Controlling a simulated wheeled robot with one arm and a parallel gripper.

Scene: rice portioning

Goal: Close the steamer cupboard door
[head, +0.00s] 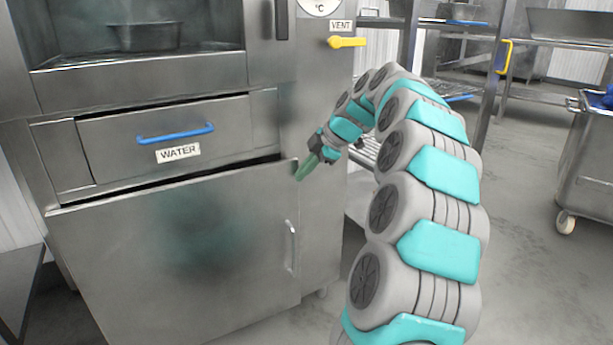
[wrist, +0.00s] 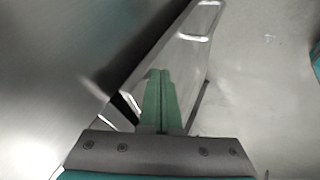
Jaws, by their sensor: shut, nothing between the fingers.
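The steamer cupboard door (head: 180,255) is the wide steel panel low on the steamer, with an upright bar handle (head: 290,246) near its right edge. A dark gap runs along its top edge, so it stands a little ajar. My gripper (head: 304,170), with green fingers, is shut and empty at the door's top right corner. In the wrist view the green fingertips (wrist: 160,73) overlap the door (wrist: 172,58), and the handle (wrist: 195,37) is beyond them. I cannot tell whether they touch the door.
Above the door is a WATER drawer (head: 235,122) with a blue handle (head: 175,134). Higher up, a dark pot (head: 145,37) sits in the steamer chamber. A yellow vent lever (head: 347,42) is at the upper right. Open floor (head: 525,220) lies right of my arm, before a wheeled steel cart (head: 588,165).

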